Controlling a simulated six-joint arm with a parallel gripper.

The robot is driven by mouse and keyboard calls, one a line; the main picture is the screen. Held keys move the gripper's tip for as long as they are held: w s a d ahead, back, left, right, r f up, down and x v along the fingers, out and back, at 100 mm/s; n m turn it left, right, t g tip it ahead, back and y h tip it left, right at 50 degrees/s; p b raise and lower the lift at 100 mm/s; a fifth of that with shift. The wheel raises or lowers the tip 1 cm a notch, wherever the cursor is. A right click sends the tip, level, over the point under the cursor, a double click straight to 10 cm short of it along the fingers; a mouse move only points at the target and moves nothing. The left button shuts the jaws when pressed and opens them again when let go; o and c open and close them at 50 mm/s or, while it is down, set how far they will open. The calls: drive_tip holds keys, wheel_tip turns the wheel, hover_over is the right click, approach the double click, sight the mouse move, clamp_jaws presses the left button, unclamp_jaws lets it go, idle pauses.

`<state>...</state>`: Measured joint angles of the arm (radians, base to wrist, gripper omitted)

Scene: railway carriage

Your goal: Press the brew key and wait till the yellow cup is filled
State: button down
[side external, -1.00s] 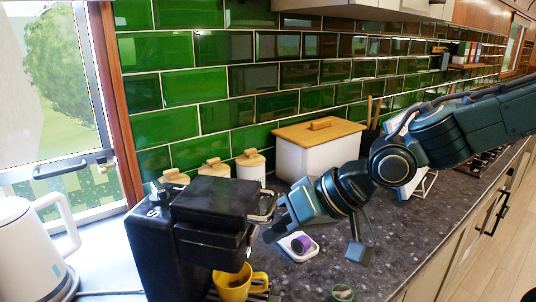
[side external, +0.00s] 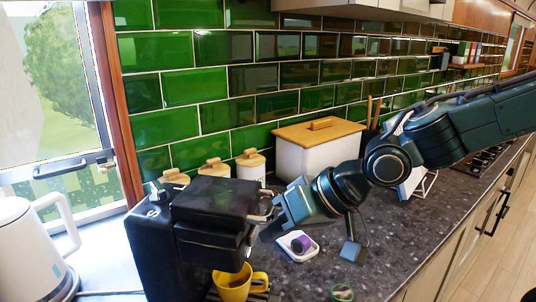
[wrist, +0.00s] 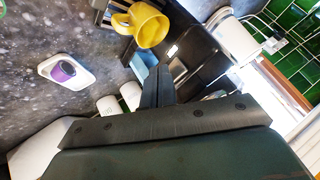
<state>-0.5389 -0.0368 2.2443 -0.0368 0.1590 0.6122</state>
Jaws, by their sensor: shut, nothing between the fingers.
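The black coffee machine (side external: 208,215) stands at the left end of the counter, beside the window. The yellow cup (side external: 233,284) sits low under its front, handle to the right, with something dark inside; how full it is I cannot tell. The cup also shows at the top of the wrist view (wrist: 150,27). My gripper (side external: 265,226) is shut and empty, close to the machine's front right side, above and right of the cup. Its fingers show together in the wrist view (wrist: 157,80). Whether they touch the machine, and the brew key itself, I cannot make out.
A white dish (side external: 309,252) with a purple cylinder (side external: 300,243) lies on the counter just below my gripper. A white bin with a wooden lid (side external: 318,150) and canisters (side external: 250,167) stand by the tiles. A white kettle (side external: 28,250) is far left.

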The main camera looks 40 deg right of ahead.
drive_tip(key=shift+w+a, duration=0.15)
idle(0.4)
drive_tip(key=shift+s+d, duration=0.6)
drive_tip(key=shift+s, duration=0.05)
idle(0.5)
drive_tip(key=s+d, duration=0.3)
drive_tip(key=s, duration=0.1)
drive_tip(key=shift+s+d, duration=0.35)
drive_tip(key=shift+d, duration=0.05)
idle(0.3)
idle(0.5)
